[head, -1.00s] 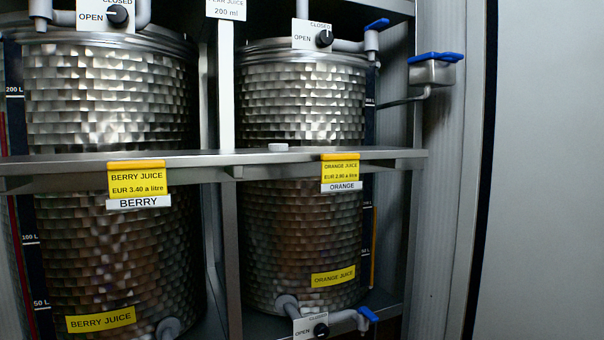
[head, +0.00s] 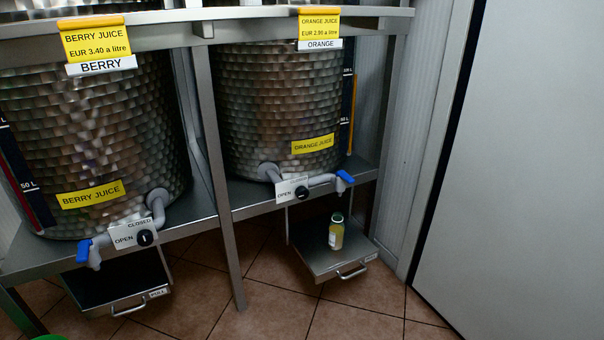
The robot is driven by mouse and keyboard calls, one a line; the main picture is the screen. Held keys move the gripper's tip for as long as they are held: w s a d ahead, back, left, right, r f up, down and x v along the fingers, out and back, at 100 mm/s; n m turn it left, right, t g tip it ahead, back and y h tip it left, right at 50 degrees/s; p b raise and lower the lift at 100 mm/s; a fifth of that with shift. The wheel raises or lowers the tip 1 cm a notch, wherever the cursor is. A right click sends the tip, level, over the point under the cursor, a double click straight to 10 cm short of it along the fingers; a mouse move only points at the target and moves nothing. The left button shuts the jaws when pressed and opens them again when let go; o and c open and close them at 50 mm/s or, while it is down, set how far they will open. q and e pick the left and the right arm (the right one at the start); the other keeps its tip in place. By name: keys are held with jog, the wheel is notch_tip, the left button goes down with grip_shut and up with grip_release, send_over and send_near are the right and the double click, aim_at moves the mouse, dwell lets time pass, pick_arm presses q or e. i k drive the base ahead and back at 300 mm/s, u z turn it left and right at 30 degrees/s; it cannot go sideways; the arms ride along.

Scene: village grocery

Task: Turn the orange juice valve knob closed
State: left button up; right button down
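The orange juice valve knob (head: 302,193) is a black round knob on a white OPEN/CLOSED plate (head: 287,190) at the foot of the orange juice tank (head: 265,115). Its pointer direction is too small to tell. A grey pipe leads from it to a blue-handled tap (head: 345,178) on the right. A small bottle with a dark cap (head: 336,232) stands upright on a metal tray (head: 318,262) below and to the right of the knob. Neither of my grippers shows in the head view.
The berry juice tank (head: 90,130) with its own black knob (head: 145,238) and blue tap stands at the left. A metal post (head: 220,200) rises between the tanks. A large pale panel (head: 530,170) fills the right side.

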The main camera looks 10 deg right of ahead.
aim_at(302, 193)
jog(key=u, duration=0.35)
jog(key=i, duration=0.95)
jog(key=u, duration=0.05)
